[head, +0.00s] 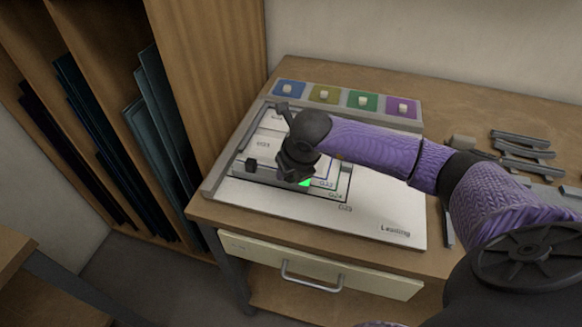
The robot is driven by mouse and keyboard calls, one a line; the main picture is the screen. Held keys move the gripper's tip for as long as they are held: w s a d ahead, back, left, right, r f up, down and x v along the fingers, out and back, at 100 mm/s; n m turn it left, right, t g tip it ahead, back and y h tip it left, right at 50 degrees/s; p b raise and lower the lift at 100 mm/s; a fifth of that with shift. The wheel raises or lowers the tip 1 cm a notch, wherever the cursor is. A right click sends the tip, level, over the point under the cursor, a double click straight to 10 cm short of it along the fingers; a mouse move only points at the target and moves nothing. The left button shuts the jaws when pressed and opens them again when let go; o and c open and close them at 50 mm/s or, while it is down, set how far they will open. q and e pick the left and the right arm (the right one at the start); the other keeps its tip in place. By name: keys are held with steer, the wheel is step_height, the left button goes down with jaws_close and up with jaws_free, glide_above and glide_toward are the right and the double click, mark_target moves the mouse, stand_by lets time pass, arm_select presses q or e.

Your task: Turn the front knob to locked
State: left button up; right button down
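A white board (375,217) marked with nested outlines and labels lies on the wooden table, with a grey rail along its left edge. A small black knob-like block (251,164) sits at the near left of the frame fixture. Another dark upright piece (283,107) stands farther back. My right gripper (290,178) points down over the fixture, just right of the black block. Its fingers are dark and partly merged with what is below, so their opening is unclear. A bright green spot (304,183) shows beside it. Whether a knob is under the gripper is hidden. My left gripper is not in view.
A strip with blue, olive, green and purple (401,107) squares stands behind the board. Grey bars (522,150) lie at the right. A drawer (320,270) with a handle is below the tabletop. A rack with dark panels (160,110) stands at the left.

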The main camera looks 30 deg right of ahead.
stand_by(0.4)
steer(key=shift+c, duration=1.2)
jaws_free()
steer(key=p+v, duration=0.2)
steer(key=v, duration=0.8)
